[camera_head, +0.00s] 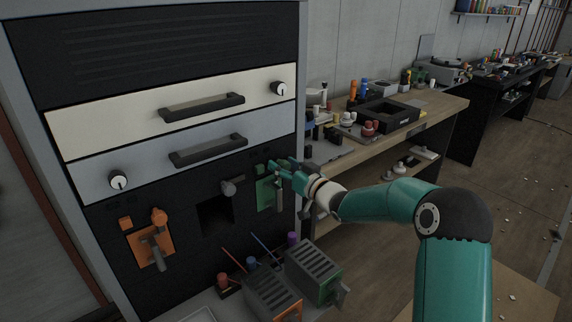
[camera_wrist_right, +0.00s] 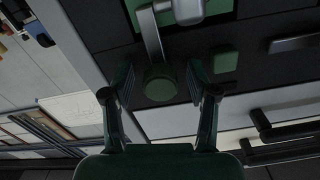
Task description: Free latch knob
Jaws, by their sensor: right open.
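A green latch panel (camera_head: 264,195) with a grey lever sits low on the right of the dark cabinet front. My right gripper (camera_head: 281,171) is at its upper part and hides some of it. In the right wrist view, a round dark-green knob (camera_wrist_right: 160,83) lies between the two open fingers of my right gripper (camera_wrist_right: 160,75), with a visible gap on each side. A grey lever (camera_wrist_right: 152,35) runs up to it. I cannot tell how deep the knob sits between the fingers. My left gripper is not in view.
An orange latch panel (camera_head: 148,250) and a grey knob (camera_head: 232,187) are further left on the cabinet. Above are two drawers with dark handles (camera_head: 202,107). Grey slotted boxes (camera_head: 314,270) stand below. A cluttered workbench (camera_head: 440,107) is at right.

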